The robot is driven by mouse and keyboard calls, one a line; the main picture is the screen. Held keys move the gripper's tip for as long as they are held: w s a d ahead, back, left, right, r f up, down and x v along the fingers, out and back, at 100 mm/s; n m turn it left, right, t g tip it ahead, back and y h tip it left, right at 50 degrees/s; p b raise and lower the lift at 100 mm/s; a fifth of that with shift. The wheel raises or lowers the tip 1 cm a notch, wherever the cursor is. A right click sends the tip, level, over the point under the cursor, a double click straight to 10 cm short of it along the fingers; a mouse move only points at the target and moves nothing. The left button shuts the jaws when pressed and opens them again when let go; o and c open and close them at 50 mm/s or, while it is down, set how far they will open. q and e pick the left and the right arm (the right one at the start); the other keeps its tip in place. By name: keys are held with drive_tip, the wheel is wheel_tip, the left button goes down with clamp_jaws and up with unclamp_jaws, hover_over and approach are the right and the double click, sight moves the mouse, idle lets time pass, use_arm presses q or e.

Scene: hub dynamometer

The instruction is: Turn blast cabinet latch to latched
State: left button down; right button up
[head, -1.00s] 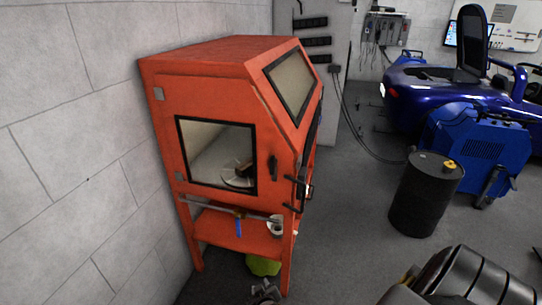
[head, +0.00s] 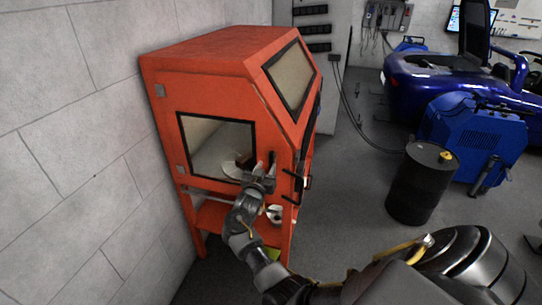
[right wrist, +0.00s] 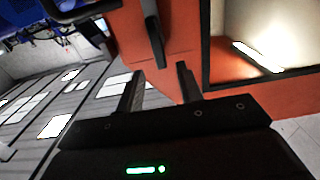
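The orange blast cabinet (head: 215,85) stands against the left wall, with a window in its side door. Its latch, a short black upright handle (head: 273,158), sits right of the window. It also shows in the right wrist view as a dark bar (right wrist: 153,35) from the top edge. My right gripper (head: 264,172) is at the latch and covers its lower part in the head view. In the right wrist view its fingers (right wrist: 159,78) are apart, with the latch's end just ahead and between them. I cannot tell if they touch it. My left gripper is not in view.
A black bar handle (head: 293,187) juts from the cabinet's front edge, right of my gripper. A black drum (head: 420,185), a blue machine (head: 475,140) and a blue car (head: 440,90) stand to the right. Grey floor (head: 345,190) between is clear.

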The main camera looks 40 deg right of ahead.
sight(270, 158)
drive_tip(key=p+x, duration=0.1)
drive_tip(key=x, duration=0.6)
drive_tip(key=shift+w+d, duration=0.15)
drive_tip(key=shift+d, duration=0.05)
drive_tip(key=shift+c, duration=0.2)
clamp_jaws()
